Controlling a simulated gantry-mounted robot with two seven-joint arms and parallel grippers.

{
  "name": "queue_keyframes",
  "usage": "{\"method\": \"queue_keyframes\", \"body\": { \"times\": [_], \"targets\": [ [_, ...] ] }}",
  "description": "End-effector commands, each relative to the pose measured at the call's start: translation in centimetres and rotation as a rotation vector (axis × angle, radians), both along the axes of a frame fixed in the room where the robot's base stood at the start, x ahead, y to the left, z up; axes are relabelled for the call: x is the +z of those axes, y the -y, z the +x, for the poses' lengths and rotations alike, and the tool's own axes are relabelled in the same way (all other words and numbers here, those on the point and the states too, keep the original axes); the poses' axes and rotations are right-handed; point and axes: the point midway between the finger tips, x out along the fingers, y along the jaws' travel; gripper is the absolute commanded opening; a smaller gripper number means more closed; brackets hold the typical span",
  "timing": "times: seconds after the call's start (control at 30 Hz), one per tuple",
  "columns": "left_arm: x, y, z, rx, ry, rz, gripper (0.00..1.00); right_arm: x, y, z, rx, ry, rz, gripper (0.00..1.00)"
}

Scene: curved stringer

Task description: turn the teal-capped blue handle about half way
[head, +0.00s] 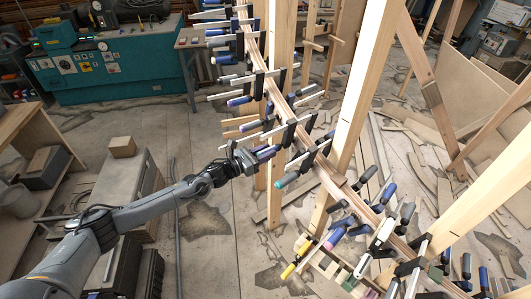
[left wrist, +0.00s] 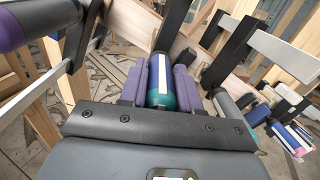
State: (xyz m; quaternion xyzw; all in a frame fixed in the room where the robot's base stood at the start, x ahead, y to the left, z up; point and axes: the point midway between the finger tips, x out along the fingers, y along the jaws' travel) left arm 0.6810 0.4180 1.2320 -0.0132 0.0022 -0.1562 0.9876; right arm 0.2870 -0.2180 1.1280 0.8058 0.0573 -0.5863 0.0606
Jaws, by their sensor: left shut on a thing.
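The blue handle (left wrist: 155,78) with a teal cap and a white stripe is near the middle of the left wrist view. My left gripper (left wrist: 161,70) is shut on it, with one purple finger pad on each side. The cap end points toward the palm. In the head view my left gripper (head: 262,153) reaches from the left to the row of clamps, and the held handle is mostly hidden there. How far the handle is turned cannot be told. My right gripper is not in view.
Several clamps with blue, purple and green handles line the curved wooden stringer (head: 330,180), close on both sides of my gripper. Another teal-ended handle (head: 287,180) sits just below it. Upright wooden posts (head: 362,85) stand to the right. Open floor (head: 205,255) lies below my left arm.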

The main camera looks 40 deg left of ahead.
Motion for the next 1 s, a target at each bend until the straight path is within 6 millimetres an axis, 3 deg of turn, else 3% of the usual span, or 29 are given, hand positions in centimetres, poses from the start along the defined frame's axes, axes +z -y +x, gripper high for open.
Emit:
{"method": "queue_keyframes", "body": {
  "times": [0.37,1.0],
  "targets": [
    [-0.2,-0.1,0.0,0.0,-0.069,-0.217,0.01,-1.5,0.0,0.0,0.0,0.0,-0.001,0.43],
    [-0.2,-0.2,0.1,0.0,-0.257,-0.796,0.01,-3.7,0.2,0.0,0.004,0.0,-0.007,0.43]
  ]
}}
